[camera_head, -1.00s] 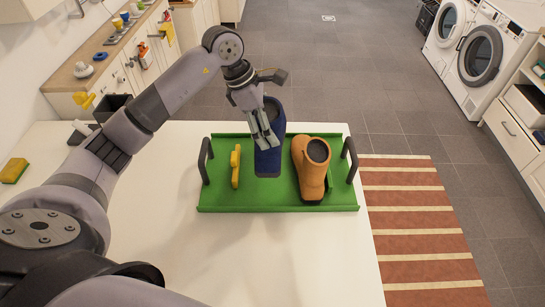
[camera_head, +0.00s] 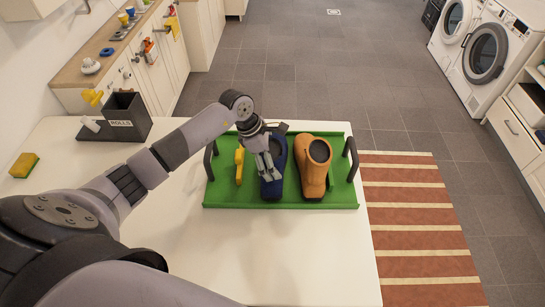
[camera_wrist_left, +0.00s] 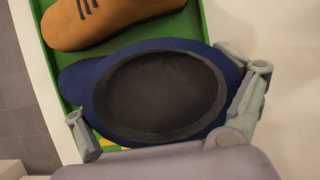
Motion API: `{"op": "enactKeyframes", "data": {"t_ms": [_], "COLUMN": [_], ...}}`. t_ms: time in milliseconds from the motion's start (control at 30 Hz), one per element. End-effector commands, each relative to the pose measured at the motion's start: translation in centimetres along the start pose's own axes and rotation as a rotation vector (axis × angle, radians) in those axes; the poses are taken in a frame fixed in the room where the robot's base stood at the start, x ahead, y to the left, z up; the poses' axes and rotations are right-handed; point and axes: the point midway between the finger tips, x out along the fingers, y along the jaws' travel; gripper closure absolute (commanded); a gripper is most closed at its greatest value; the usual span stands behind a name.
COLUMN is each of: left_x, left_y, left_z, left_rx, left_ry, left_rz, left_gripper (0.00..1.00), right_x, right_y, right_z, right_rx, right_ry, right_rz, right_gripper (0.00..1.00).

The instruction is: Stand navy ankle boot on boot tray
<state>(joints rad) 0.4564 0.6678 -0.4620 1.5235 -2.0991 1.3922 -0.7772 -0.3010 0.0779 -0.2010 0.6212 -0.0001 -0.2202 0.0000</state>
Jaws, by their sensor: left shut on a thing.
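The navy ankle boot (camera_head: 271,180) is upright at the middle of the green boot tray (camera_head: 330,199), between a yellow object and the tan boot. Its toe points toward me. My left gripper (camera_head: 268,163) is shut on the boot's upper. In the left wrist view the boot's dark opening (camera_wrist_left: 165,92) fills the middle, with fingers (camera_wrist_left: 160,115) on both sides of the shaft. The sole looks to be at the tray floor, but the contact is hidden. My right gripper is not in view.
The tan boot (camera_head: 314,168) stands close to the right. A yellow object (camera_head: 239,166) lies to the left. Dark handles rise at both tray ends. A black ROLLS box (camera_head: 124,118) and a sponge (camera_head: 24,165) are at the table's left. The table front is clear.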

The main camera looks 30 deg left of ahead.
Motion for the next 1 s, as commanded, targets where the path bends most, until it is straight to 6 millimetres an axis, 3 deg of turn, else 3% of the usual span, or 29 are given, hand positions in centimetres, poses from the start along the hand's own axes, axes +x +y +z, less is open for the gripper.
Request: {"op": "enactKeyframes", "data": {"t_ms": [67, 100, 267, 667, 767, 1000], "left_x": [0.0, 0.1, 0.1, -0.4, -1.6, -6.6], "left_y": [0.0, -0.1, -0.1, 0.0, 0.1, 0.1], "left_z": [0.0, -0.1, -0.1, -0.1, -0.2, -0.2], "left_rx": [-0.001, -0.002, -0.002, 0.0, 0.001, 0.001], "left_ry": [0.0, 0.003, 0.002, 0.001, 0.002, 0.002], "left_rz": [0.0, -0.004, -0.003, -0.001, 0.003, 0.005], "left_gripper": [0.71, 0.09, 0.0, 0.0, 0.0, 0.0], "right_x": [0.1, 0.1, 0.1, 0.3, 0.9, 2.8], "right_y": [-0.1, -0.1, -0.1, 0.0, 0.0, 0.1], "right_z": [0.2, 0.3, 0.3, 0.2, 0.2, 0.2], "right_rx": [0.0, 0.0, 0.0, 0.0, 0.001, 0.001], "right_ry": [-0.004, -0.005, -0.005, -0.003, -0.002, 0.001], "right_rz": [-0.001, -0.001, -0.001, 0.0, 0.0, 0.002], "right_gripper": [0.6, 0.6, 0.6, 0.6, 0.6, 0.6]}}
